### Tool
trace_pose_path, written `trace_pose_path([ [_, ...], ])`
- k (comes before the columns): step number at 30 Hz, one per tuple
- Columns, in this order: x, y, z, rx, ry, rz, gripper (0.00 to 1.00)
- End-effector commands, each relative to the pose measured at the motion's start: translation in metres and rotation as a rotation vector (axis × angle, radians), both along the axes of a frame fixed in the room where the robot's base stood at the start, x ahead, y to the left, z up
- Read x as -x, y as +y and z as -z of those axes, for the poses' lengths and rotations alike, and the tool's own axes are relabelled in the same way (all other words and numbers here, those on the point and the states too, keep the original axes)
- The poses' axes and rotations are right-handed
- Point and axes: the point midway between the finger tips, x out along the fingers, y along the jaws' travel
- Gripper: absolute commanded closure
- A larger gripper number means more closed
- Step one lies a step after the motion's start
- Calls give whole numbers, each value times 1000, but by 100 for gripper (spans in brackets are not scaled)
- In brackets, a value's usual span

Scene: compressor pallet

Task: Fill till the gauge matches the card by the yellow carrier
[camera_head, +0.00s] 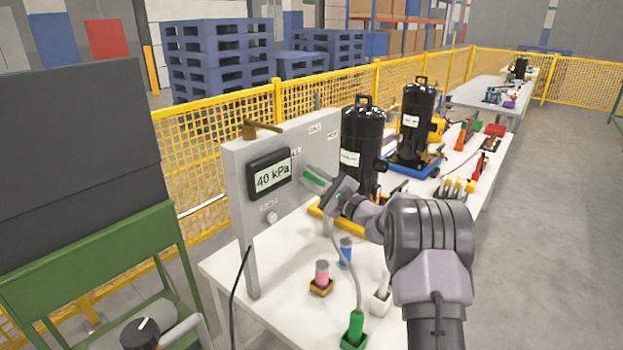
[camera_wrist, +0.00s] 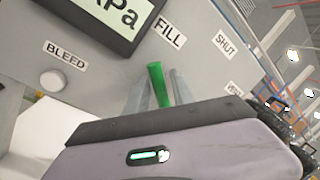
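The grey panel (camera_head: 238,175) carries a gauge (camera_head: 270,175) reading 40 kPa. A green handle (camera_head: 314,180) is at the panel's right part; in the wrist view the green handle (camera_wrist: 157,85) stands between the fingers of my gripper (camera_wrist: 160,92), below the FILL label (camera_wrist: 168,33). Whether the fingers press on it is unclear. SHUT (camera_wrist: 224,43) and BLEED (camera_wrist: 66,56) labels also show. My gripper (camera_head: 328,186) is at the panel in the head view. A black compressor (camera_head: 362,145) stands behind it by the yellow carrier (camera_head: 325,222); its white label (camera_head: 349,158) is unreadable.
A second black compressor (camera_head: 413,125) stands on a blue carrier (camera_head: 410,168). Pink (camera_head: 321,272) and blue (camera_head: 345,250) cylinders and a green plug (camera_head: 355,328) with a hose stand on the white table's front part. A yellow fence (camera_head: 200,150) runs behind.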

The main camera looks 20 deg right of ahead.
Motion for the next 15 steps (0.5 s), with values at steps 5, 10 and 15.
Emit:
trace_pose_path([
  [5, 0, 0, 0, 0, 0, 0, 62],
  [10, 1, -1, 0, -1, 1, 1, 62],
  [15, 23, -12, 2, -1, 3, 3, 62],
])
